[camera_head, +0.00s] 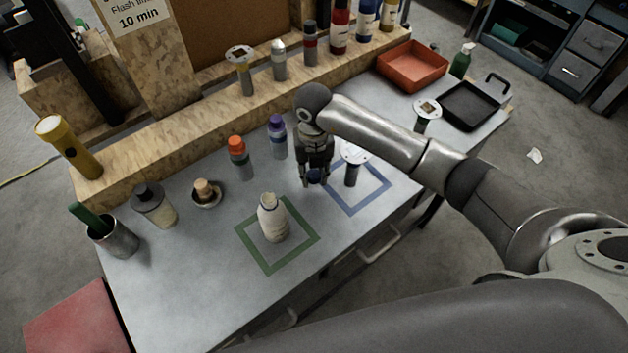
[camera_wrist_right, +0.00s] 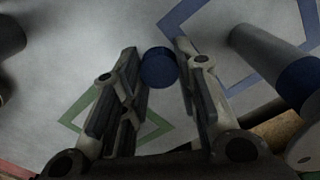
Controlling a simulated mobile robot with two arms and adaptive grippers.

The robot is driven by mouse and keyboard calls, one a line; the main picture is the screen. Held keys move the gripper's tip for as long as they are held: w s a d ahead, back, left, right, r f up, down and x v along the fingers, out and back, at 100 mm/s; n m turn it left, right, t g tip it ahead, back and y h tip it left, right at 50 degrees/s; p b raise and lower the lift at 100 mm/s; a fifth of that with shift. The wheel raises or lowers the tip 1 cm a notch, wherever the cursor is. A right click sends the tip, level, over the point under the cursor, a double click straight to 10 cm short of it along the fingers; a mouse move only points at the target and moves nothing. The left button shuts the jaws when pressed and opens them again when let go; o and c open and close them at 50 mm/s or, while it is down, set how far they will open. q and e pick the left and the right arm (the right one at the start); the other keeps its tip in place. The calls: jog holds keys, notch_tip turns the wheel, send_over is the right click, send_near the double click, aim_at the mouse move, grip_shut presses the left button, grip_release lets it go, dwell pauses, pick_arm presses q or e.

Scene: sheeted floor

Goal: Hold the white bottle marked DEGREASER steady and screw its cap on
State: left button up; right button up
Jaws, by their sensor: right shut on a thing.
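The white bottle (camera_head: 272,220) stands upright inside the green square outline (camera_head: 309,238) on the table. No cap shows on its neck, and its marking is too small to read. My right gripper (camera_head: 316,181) is behind and to the right of the bottle, apart from it, pointing down. It is shut on a small round blue cap (camera_head: 314,175). In the right wrist view the blue cap (camera_wrist_right: 159,68) sits between the two fingertips (camera_wrist_right: 160,62). The bottle cannot be made out in that view. My left gripper is in neither view.
Beside the right gripper a post with a white disc top (camera_head: 353,165) stands at the blue square outline (camera_head: 384,190). Orange-capped (camera_head: 240,160) and purple-capped (camera_head: 277,138) bottles stand behind. A jar (camera_head: 153,205) and a cup (camera_head: 112,238) are at left. The front table strip is clear.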

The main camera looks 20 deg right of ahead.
pick_arm(q)
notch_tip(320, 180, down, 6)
jog(key=b, duration=0.5)
pick_arm(e)
jog(key=w+a+r, duration=0.2)
jog(key=a+r, duration=0.7)
jog(key=a, duration=0.5)
jog(key=shift+r, duration=0.3)
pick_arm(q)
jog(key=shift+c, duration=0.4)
pick_arm(e)
jog(key=shift+d, duration=0.1)
